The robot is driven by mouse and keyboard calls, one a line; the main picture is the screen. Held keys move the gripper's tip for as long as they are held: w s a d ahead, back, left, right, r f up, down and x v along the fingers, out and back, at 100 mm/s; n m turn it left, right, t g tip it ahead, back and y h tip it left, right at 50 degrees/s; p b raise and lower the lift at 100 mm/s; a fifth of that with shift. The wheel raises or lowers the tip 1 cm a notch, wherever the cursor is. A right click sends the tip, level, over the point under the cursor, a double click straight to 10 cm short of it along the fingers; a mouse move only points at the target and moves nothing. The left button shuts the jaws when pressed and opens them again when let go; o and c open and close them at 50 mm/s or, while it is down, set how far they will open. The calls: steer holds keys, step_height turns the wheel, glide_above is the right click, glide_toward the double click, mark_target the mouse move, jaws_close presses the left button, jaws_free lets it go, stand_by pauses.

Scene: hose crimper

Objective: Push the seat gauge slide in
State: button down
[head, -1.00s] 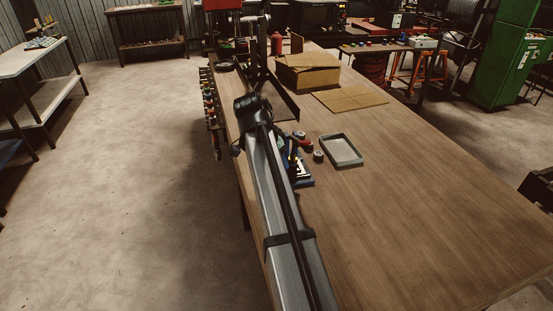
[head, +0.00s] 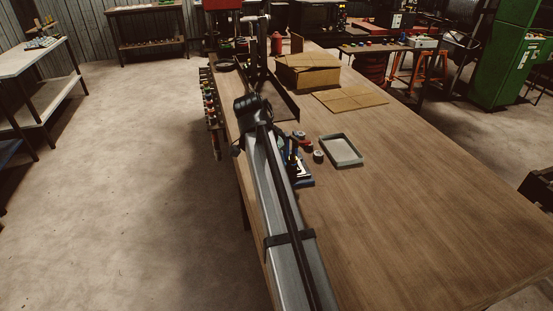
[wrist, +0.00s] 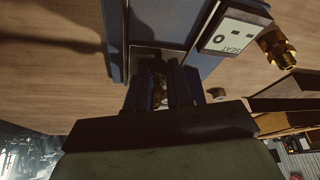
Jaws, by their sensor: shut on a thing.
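The seat gauge (wrist: 205,25) is a blue block with a white label reading "SEAT" and "0" (wrist: 234,37); it fills the top middle of the wrist view. In the head view its blue base (head: 304,182) shows just right of my arm, partly hidden. My gripper (wrist: 162,80) reaches into the dark recess of the gauge, its fingers close together on a small brass-coloured piece (wrist: 158,92). The slide is mostly hidden by the fingers and shadow, and I cannot tell whether this piece belongs to it. The head view does not show my fingertips clearly.
A brass fitting (wrist: 277,48) lies beside the gauge in the wrist view. A shallow grey tray (head: 358,162) and small red and grey parts (head: 305,143) sit near the gauge. A cardboard box (head: 308,77) stands farther back. The right side of the bench (head: 420,220) is clear.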

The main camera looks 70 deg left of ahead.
steer(key=shift+w, duration=0.75)
steer(key=shift+d, duration=0.1)
steer(key=c, duration=1)
jaws_free()
steer(key=shift+s+r, duration=0.1)
steer(key=shift+r, duration=0.1)
steer(key=shift+v, duration=6.65)
steer(key=shift+r, duration=0.1)
